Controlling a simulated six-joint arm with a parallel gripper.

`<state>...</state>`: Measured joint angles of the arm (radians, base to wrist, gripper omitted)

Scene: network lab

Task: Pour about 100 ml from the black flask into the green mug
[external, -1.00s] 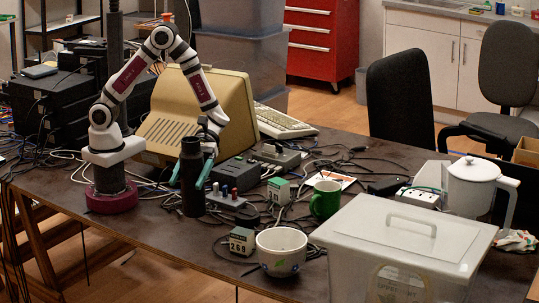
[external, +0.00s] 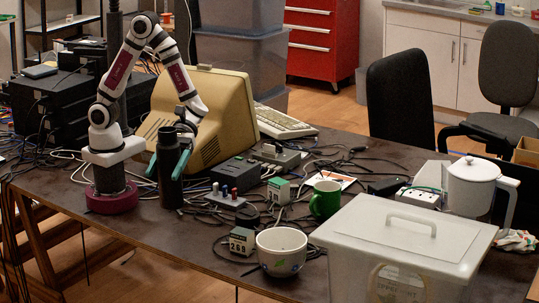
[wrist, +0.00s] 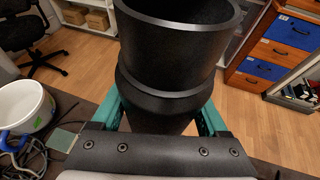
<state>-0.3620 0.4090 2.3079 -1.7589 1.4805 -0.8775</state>
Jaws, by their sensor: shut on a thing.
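The black flask (external: 170,172) is upright in the external view, at the left of the table in front of the beige monitor. My gripper (external: 168,163) is shut around its body with green fingers on both sides. I cannot tell whether its base touches the table. In the wrist view the flask (wrist: 168,55) fills the middle, open at the top, between the fingers of my gripper (wrist: 164,112); its contents are not visible. The green mug (external: 324,199) stands upright on the table to the right, well apart from the flask. The inside of the mug is mostly hidden.
A power strip (external: 226,198), a grey box (external: 236,172), a small green-and-white block (external: 278,190) and cables lie between flask and mug. A white bowl (external: 281,252) and a lidded translucent bin (external: 400,250) stand in front.

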